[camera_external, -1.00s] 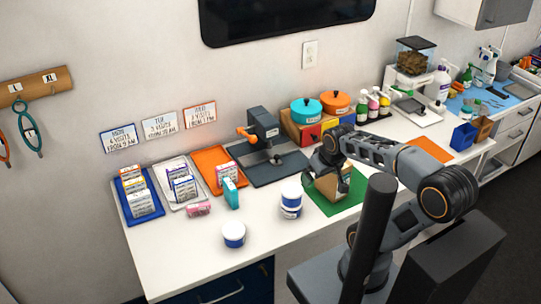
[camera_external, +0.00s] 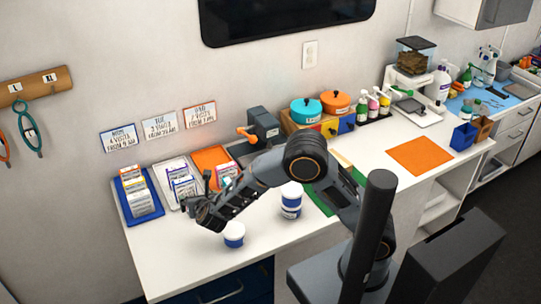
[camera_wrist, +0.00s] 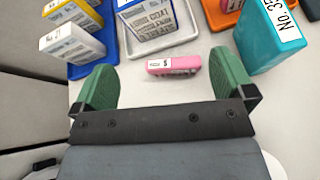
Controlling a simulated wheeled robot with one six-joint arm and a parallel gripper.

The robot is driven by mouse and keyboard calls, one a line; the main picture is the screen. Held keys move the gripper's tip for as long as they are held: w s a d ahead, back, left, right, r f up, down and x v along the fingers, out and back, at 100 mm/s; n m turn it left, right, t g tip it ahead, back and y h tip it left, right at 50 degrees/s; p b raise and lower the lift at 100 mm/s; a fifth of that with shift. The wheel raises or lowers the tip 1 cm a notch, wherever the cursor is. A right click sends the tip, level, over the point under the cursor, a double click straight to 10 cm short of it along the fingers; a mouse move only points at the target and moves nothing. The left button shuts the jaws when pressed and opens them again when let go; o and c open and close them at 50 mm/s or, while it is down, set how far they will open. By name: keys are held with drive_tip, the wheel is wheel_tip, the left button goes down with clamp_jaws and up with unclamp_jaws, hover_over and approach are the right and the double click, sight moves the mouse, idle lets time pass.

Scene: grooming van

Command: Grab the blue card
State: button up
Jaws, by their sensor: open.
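My gripper (camera_external: 199,195) is open and empty, over the front of the tabletop near the trays. In the wrist view its green fingers (camera_wrist: 163,68) are spread, with a small pink card (camera_wrist: 173,65) on the table just beyond and between them. A blue-edged white card (camera_wrist: 148,20) stands beyond the fingers; in the external view it is in the white tray (camera_external: 163,166), partly hidden by other cards. A teal card (camera_wrist: 270,35) stands upright to the right of the right finger. My arm hides the pink card in the external view.
A blue tray (camera_external: 127,205) with several upright cards is at left, an orange tray (camera_external: 208,157) at right. White-and-blue tubs (camera_external: 234,240) (camera_external: 291,205) stand near my gripper. The front left of the tabletop is clear.

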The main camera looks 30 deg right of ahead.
sight(185, 186)
drive_tip(key=w, duration=0.2)
drive_tip(key=w+f+n+p, duration=0.1)
drive_tip(key=w, duration=0.2)
drive_tip(key=w+a+f+n, duration=0.1)
drive_tip(key=w, duration=0.2)
drive_tip(key=shift+w+t+y+p, duration=0.25)
drive_tip(key=shift+t+y+p, duration=0.05)
drive_tip(key=shift+p, duration=0.05)
drive_tip(key=shift+p+x, duration=1.1)
drive_tip(key=shift+x, duration=1.5)
drive_tip(key=shift+f, duration=0.1)
drive_tip(key=c, duration=0.7)
